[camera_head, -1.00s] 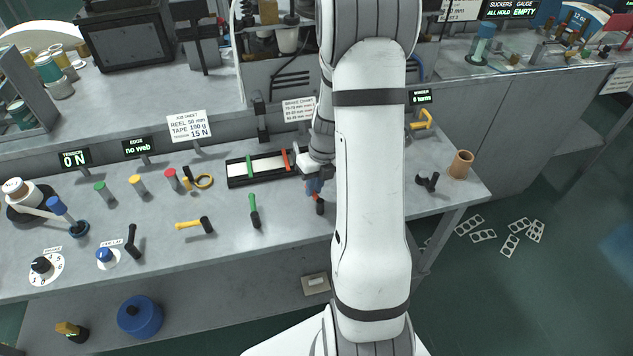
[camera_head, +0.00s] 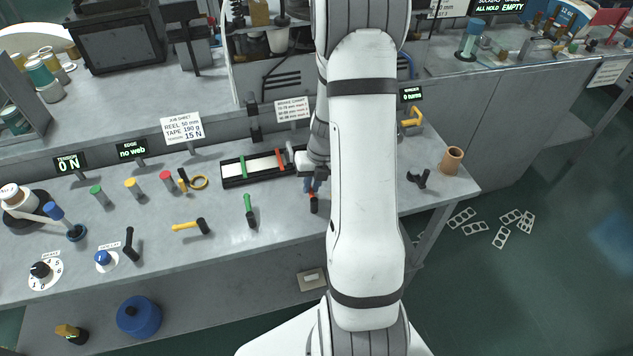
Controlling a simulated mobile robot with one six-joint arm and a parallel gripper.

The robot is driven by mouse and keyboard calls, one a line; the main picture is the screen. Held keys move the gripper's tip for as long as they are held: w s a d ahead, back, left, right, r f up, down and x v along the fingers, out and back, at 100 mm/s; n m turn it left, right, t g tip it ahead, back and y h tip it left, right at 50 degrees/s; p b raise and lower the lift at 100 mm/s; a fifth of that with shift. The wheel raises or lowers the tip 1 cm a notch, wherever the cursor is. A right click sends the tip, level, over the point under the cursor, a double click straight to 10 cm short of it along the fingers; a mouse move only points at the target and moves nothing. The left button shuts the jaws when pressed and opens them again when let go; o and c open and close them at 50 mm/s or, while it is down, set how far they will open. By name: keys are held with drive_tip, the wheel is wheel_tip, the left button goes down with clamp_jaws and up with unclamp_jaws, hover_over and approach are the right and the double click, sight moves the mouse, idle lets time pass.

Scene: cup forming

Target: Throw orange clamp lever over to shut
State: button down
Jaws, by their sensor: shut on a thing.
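The orange clamp lever (camera_head: 312,194) stands at the front of the bench, right of the green lever. Only a small orange part shows, above its dark pivot end (camera_head: 314,207). My gripper (camera_head: 311,187) is down at this lever and shut on it. My white arm covers the bench just to the right, and the fingers are small and partly hidden. How far the lever is thrown cannot be told.
A long black tray (camera_head: 234,182) lies behind. A brown cup (camera_head: 452,160) stands near the bench's right edge.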

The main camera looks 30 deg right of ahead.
drive_tip(key=c, duration=1.4)
unclamp_jaws()
drive_tip(key=shift+s, duration=0.2)
drive_tip(key=shift+c, duration=0.2)
wheel_tip(320, 180, up, 8)
drive_tip(key=d, duration=0.1)
drive_tip(key=shift+s+d+f, duration=0.15)
drive_tip(key=shift+d+f, duration=0.05)
drive_tip(key=shift+d, duration=0.05)
